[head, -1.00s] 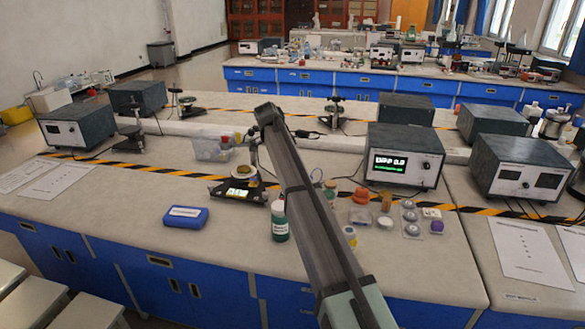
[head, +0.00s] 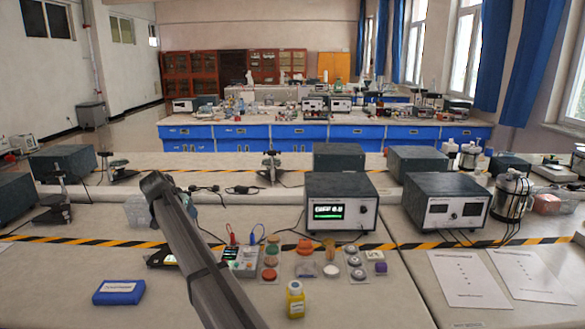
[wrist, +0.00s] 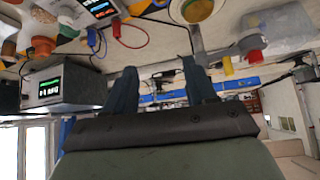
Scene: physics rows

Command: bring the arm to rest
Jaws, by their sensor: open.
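My gripper (wrist: 158,66) shows in the wrist view with its two dark fingers apart and nothing between them. The wrist picture is upside down, with the bench top (wrist: 150,48) along its upper part. In the head view my arm rises from the bottom edge toward the upper left over the bench.
Instruments (head: 341,204) stand behind.

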